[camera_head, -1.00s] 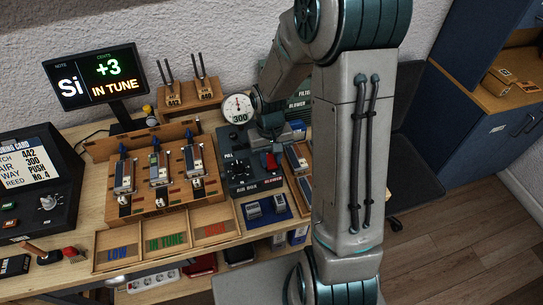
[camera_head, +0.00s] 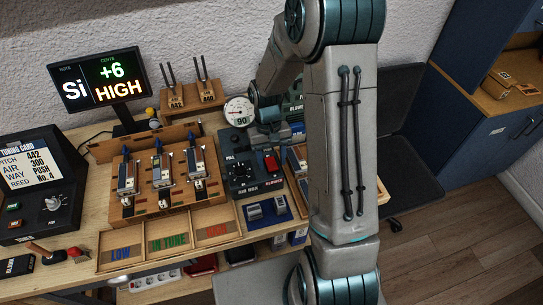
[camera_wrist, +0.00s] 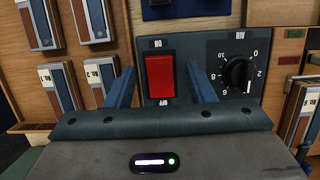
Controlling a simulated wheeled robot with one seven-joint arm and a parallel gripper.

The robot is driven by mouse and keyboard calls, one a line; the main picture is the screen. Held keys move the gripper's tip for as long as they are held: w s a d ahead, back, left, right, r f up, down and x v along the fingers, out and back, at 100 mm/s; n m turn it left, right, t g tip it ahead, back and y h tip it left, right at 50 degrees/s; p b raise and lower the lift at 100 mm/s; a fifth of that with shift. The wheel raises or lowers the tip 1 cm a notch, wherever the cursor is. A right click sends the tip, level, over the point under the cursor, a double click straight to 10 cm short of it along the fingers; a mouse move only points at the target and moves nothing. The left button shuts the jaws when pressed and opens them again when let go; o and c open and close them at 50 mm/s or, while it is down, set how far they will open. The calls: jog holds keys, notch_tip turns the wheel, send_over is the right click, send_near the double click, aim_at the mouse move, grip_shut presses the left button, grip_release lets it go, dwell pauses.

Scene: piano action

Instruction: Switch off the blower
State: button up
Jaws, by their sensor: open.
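The blower switch is a red rocker (camera_wrist: 160,77) on the dark air box panel, between an ON label and an OFF label in the wrist view. It also shows in the head view as a small red switch (camera_head: 270,164). My gripper (camera_wrist: 160,85) is open, one blue finger on each side of the rocker. I cannot tell whether it touches the rocker. The black air knob (camera_wrist: 239,74) sits beside it. The round gauge (camera_head: 239,111) above the air box (camera_head: 238,165) reads 90. The tuner screen (camera_head: 101,79) shows Si, +6 and HIGH.
Reed holders (camera_head: 163,168) stand on a wooden rack left of the air box. In front are trays (camera_head: 124,246) marked LOW and IN TUNE, plus a third red-marked one. A blue tray (camera_head: 267,214) holds small metal parts. A tuning card panel (camera_head: 31,165) stands at the left.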

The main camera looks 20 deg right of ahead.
jog(key=b+v, duration=0.2)
jog(key=v, duration=1.1)
jog(key=shift+r, duration=0.4)
jog(key=s+r+t, duration=0.3)
jog(key=s, duration=0.6)
jog(key=s+r+t, duration=0.3)
jog(key=s, duration=0.6)
jog(key=shift+r+t, duration=0.2)
jog(key=shift+t, duration=0.2)
